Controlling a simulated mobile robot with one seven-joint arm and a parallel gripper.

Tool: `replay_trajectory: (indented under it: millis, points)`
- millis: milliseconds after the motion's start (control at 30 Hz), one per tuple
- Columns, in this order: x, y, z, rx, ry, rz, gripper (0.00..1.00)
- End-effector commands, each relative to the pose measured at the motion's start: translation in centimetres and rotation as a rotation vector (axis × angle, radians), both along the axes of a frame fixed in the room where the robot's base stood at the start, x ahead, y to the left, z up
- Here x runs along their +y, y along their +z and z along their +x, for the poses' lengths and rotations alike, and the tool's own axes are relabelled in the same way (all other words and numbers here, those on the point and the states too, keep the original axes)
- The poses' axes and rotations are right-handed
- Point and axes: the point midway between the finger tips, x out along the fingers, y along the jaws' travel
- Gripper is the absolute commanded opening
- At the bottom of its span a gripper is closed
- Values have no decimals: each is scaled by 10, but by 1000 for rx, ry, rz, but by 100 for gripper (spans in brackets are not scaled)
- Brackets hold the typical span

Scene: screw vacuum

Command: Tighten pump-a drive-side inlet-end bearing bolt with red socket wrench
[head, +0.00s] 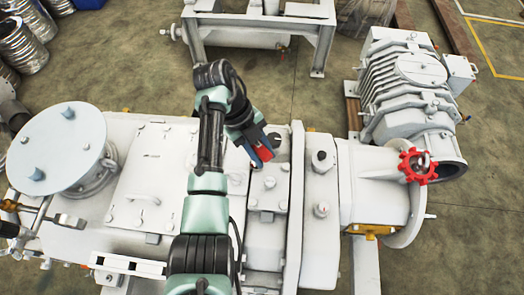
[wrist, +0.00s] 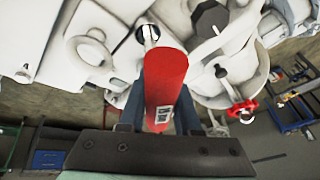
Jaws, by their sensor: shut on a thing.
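My gripper (head: 259,148) is shut on the red socket wrench (wrist: 166,80). In the wrist view its red handle stands between the two blue-grey fingers, and its bright metal end (wrist: 148,33) points away toward the pump. In the head view only a short red piece of the wrench shows at the fingers, beside a pale bearing housing block (head: 268,192) with several small bolts on the white pump. I cannot tell which of these is the drive-side inlet-end bearing bolt, or whether the wrench touches any bolt.
A red handwheel (head: 417,166) sits at the pump's right end. A round lidded port (head: 58,148) stands at the left. A ribbed grey pump unit (head: 405,85) is at the upper right, and a steel frame (head: 262,30) stands behind. Open floor lies between them.

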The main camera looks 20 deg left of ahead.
Motion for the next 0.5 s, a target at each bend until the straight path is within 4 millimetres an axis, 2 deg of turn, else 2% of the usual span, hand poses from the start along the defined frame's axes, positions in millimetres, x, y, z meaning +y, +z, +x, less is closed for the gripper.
replay_trajectory:
  millis: [233, 500]
  points:
    - [-2, -1, -2, 6, -2, -2, 0]
    - [-1, 17, 0, 2, -1, -1, 0]
